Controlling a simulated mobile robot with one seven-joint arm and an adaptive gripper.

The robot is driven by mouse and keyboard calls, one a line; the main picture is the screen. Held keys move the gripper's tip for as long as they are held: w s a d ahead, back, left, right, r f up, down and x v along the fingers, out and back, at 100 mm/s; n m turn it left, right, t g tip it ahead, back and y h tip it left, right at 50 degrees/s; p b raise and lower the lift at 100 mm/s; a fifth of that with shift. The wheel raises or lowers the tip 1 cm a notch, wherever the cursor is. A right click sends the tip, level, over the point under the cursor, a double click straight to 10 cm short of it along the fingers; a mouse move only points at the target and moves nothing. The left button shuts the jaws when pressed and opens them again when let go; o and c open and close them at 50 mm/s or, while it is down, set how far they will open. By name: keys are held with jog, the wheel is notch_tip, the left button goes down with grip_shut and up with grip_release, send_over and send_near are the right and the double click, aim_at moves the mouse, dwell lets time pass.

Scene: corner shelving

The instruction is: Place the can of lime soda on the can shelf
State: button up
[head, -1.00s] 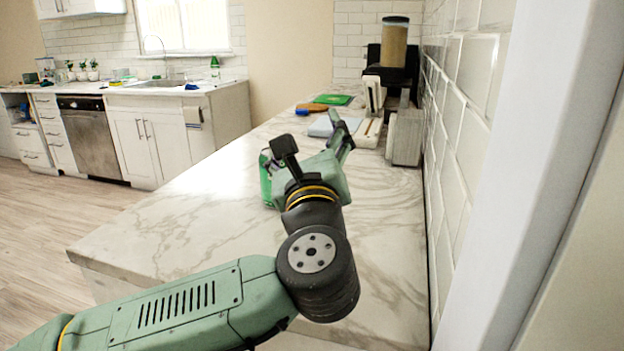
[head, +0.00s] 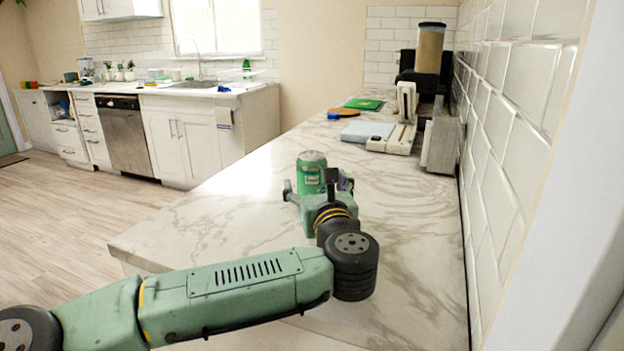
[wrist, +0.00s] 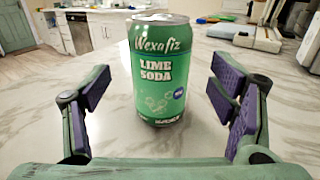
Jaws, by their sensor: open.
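The green can of lime soda (head: 311,170) stands upright on the marble counter (head: 400,235). In the wrist view the can (wrist: 158,75) is just ahead of my gripper, roughly centred between the fingers, with its "Lime Soda" label facing me. My gripper (wrist: 158,100) is open, with purple pads on either side and apart from the can. In the head view my gripper (head: 318,190) is low over the counter, directly on the near side of the can, and hides its lower part. No can shelf is recognisable in these views.
A white tiled wall (head: 500,150) runs along the counter's right side. Farther back stand a white appliance (head: 403,120), a grey block (head: 440,145), a light blue pad (head: 367,131) and a green board (head: 363,104). The counter left of the can is clear.

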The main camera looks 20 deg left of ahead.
jog(key=x, duration=0.3)
jog(key=shift+w+f, duration=0.1)
jog(key=shift+w, duration=0.05)
jog(key=shift+c, duration=0.2)
jog(key=c, duration=1.7)
jog(key=shift+r, duration=0.5)
jog(key=r, duration=0.2)
jog(key=shift+s+d+r, duration=0.15)
jog(key=shift+s+r, duration=0.1)
jog(key=shift+r, duration=0.1)
jog(key=b, duration=0.5)
send_near(315, 165)
jog(key=shift+s+d+r, duration=0.35)
jog(key=shift+s+d, duration=0.3)
jog(key=shift+s, duration=0.2)
jog(key=shift+s+d+r, duration=0.3)
jog(key=shift+s+d, duration=0.3)
jog(key=shift+s, duration=0.25)
